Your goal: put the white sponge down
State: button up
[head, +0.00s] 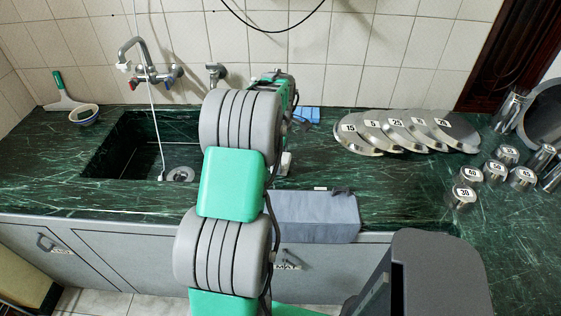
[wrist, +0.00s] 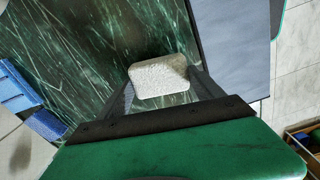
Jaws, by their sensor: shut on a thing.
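The white sponge (wrist: 157,80) is a pale, rough-textured block between the two dark fingers of my gripper (wrist: 163,83) in the wrist view. The fingers are shut on it from both sides. Below it in that view is the dark green marbled counter (wrist: 90,45); I cannot tell whether the sponge touches it. In the head view my arm hides most of the gripper and the sponge, near the counter (head: 340,165) to the right of the sink.
The sink (head: 125,150) lies left of my arm. A grey cloth (head: 315,217) hangs over the counter's front edge. A blue item (head: 306,114) stands near the wall. Numbered metal lids (head: 360,135) and canisters (head: 468,175) occupy the right. Bare counter lies between cloth and lids.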

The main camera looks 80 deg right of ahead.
jog(key=f, duration=0.1)
jog(key=f+p, duration=0.1)
jog(key=shift+w+d+f, duration=0.1)
jog(key=shift+d+f, duration=0.25)
jog(key=shift+f, duration=0.05)
jog(key=shift+c, duration=0.7)
jog(key=shift+a+f, duration=0.2)
jog(key=shift+f, duration=0.35)
jog(key=shift+c, duration=0.7)
jog(key=o, duration=1.3)
jog(key=shift+o, duration=0.6)
jog(key=shift+d+f, duration=0.1)
jog(key=shift+d, duration=0.05)
jog(key=shift+o, duration=0.9)
jog(key=shift+r, duration=0.2)
jog(key=shift+f, duration=0.15)
